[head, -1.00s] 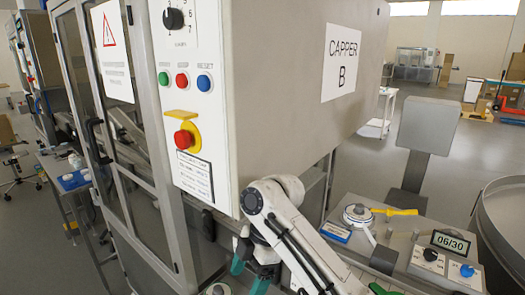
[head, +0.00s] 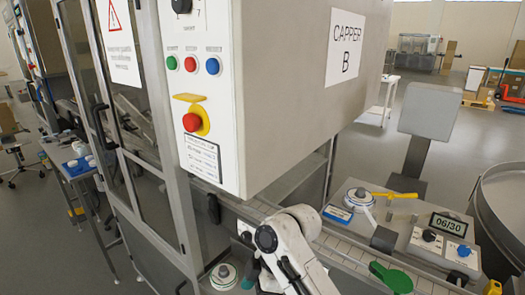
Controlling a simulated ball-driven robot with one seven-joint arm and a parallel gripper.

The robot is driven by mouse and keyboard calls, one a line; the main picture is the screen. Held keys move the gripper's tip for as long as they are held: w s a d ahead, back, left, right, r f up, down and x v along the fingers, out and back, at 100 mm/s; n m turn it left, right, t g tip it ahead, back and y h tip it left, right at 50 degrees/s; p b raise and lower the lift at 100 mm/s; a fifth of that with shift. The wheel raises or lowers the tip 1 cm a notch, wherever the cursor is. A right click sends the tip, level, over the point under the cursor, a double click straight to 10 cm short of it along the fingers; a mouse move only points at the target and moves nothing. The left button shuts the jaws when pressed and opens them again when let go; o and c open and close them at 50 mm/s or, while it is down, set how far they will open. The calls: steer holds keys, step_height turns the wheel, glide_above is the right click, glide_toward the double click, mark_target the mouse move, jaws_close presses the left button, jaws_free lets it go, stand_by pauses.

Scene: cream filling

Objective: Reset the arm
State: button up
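My white arm (head: 290,245) with dark joints rises from the bottom edge of the head view, in front of the conveyor and below the capper cabinet. A teal piece (head: 250,274), which looks like part of my gripper, shows just left of the arm. The rest of the gripper is hidden behind the arm or outside the frame, so I cannot see whether it is open or shut or holds anything.
The capper cabinet (head: 285,90) with its button panel (head: 203,120) stands close above the arm. A conveyor (head: 345,255) runs behind it. A round white-topped device (head: 223,276) is left of the arm. A green paddle-shaped part (head: 391,277) and a control box (head: 440,245) are to the right.

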steer(key=s+d+f+m+t, duration=0.2)
steer(key=s+d+f+m, duration=0.9)
steer(key=s+d+f, duration=0.15)
steer(key=s+d+m+h, duration=0.5)
steer(key=s+d+m, duration=0.4)
steer(key=s+d, duration=0.8)
steer(key=s, duration=0.2)
steer(key=shift+s+f+m, duration=0.3)
steer(key=shift+s+f, duration=0.1)
steer(key=shift+c, duration=0.2)
